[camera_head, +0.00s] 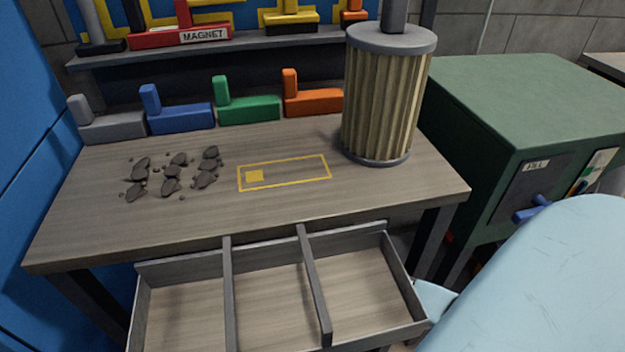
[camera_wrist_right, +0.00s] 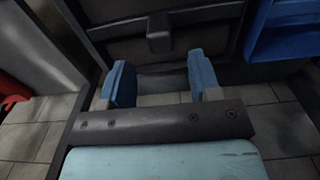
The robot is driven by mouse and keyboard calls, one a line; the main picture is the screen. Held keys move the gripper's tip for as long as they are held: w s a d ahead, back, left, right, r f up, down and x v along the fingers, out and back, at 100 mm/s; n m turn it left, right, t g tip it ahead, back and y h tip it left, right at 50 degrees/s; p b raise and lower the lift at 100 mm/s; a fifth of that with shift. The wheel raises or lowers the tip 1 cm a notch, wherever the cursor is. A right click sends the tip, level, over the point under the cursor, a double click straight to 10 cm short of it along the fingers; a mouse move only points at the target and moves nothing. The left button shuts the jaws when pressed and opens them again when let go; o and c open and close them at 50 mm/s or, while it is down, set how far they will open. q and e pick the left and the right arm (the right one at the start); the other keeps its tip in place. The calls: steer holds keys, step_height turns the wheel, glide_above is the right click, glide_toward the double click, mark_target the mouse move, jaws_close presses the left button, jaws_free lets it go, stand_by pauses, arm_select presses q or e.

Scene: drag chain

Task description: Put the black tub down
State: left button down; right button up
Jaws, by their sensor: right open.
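I cannot make out a black tub for certain in either view. In the right wrist view my right gripper (camera_wrist_right: 162,82) is open, its two blue fingertips wide apart with nothing between them. Beyond the fingers is a dark panel (camera_wrist_right: 110,40) with a blocky dark handle (camera_wrist_right: 159,33), apart from the fingertips; I cannot tell whether it belongs to a tub. In the head view my right arm fills the lower right and hides what lies under it. My left gripper is not in view.
An open drawer (camera_head: 228,295) with three empty compartments juts from the workbench (camera_head: 100,225). Dark fragments (camera_head: 172,172), a yellow outline (camera_head: 285,173) and a pleated filter (camera_head: 380,100) are on top. A green cabinet (camera_head: 520,95) stands right. A blue bin (camera_wrist_right: 290,25) is beside the right gripper.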

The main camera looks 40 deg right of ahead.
steer(key=shift+r+p, duration=0.55)
steer(key=shift+r, duration=1.45)
